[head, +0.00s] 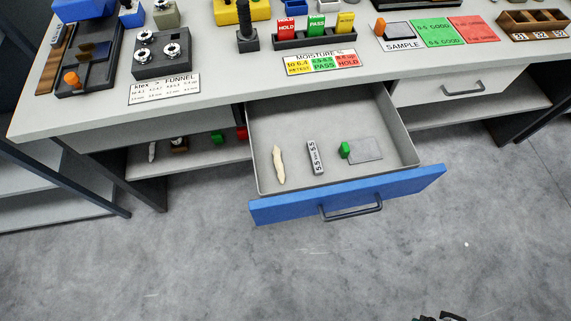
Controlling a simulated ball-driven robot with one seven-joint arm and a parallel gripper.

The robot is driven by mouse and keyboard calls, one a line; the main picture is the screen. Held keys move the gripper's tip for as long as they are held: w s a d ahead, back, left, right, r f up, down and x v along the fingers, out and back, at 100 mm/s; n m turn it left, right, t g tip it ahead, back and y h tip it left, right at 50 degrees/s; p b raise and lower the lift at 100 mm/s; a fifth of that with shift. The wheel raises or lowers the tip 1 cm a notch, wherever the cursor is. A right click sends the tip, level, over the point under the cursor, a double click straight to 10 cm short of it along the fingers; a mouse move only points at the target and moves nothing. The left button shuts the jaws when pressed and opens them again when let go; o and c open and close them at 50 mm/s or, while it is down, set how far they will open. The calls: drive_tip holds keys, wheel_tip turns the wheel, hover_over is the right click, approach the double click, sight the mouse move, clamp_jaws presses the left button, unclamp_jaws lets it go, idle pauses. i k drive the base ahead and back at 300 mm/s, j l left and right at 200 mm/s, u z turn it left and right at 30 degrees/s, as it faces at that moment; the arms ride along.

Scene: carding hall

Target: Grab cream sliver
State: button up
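The cream sliver (278,165) lies in the open blue-fronted drawer (345,195), near the left wall. It is a thin, pointed piece lying roughly front to back, apart from the other items in the drawer. A small dark piece (440,317) shows at the bottom edge and may be part of my gripper. Too little of it shows to tell open from shut, and it is far from the sliver.
The drawer also holds a grey labelled bar (315,157) and a green block (345,149) by a grey plate (365,149). The crowded bench top (225,112) overhangs the drawer's back. A blue rack stands at left. The floor (240,270) in front is clear.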

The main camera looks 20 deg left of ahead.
sight(277, 163)
drive_tip(key=u, duration=1)
